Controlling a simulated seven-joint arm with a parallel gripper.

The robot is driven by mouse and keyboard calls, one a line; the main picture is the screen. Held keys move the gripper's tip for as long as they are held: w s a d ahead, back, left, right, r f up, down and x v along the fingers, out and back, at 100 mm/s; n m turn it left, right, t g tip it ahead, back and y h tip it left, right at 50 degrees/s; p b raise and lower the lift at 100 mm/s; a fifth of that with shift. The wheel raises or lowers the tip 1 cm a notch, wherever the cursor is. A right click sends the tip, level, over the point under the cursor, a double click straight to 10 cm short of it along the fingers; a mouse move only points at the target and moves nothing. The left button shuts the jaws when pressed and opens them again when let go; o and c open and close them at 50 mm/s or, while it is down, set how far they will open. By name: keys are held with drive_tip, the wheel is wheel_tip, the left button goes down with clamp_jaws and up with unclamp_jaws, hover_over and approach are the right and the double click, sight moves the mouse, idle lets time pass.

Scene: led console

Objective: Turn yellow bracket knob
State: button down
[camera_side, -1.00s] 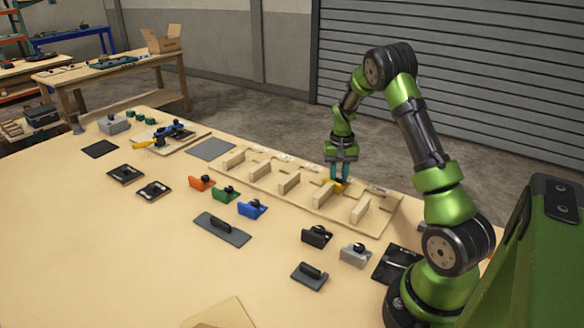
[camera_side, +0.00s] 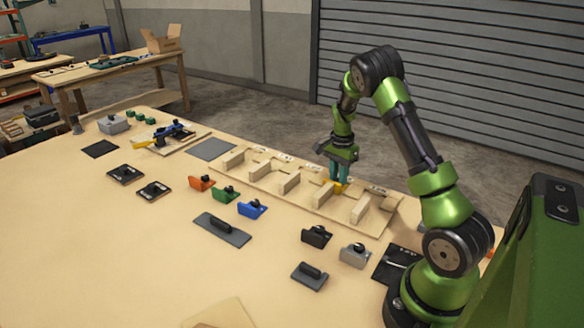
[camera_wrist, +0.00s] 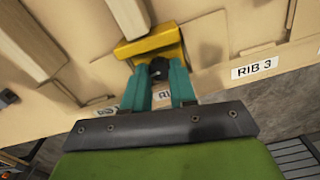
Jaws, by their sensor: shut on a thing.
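The yellow bracket (camera_side: 341,186) sits on the wooden ribbed board (camera_side: 262,185), between two upright ribs toward its right end. In the wrist view the yellow bracket (camera_wrist: 152,42) lies just beyond my fingertips, with its black knob (camera_wrist: 158,68) between them. My gripper (camera_side: 338,178) points down at the bracket from above. In the wrist view the teal fingers of my gripper (camera_wrist: 159,75) are shut on the black knob. Part of the knob is hidden by the fingers.
Orange (camera_side: 202,182), green (camera_side: 226,194) and blue (camera_side: 252,208) brackets stand on the table in front of the board. Black (camera_side: 317,236) and grey (camera_side: 355,254) brackets stand nearer. Wooden ribs (camera_side: 289,183) rise close on both sides of the yellow bracket. A "RIB 3" label (camera_wrist: 254,68) shows beside it.

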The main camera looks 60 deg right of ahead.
drive_tip(key=shift+d+r+m, duration=0.15)
drive_tip(key=shift+r+m, duration=0.05)
drive_tip(key=shift+m, duration=0.3)
idle(0.4)
drive_tip(key=c, duration=1.3)
unclamp_jaws()
drive_tip(key=o, duration=0.4)
drive_tip(key=shift+f, duration=0.1)
wheel_tip(320, 180, up, 17)
drive_tip(key=shift+f, duration=0.1)
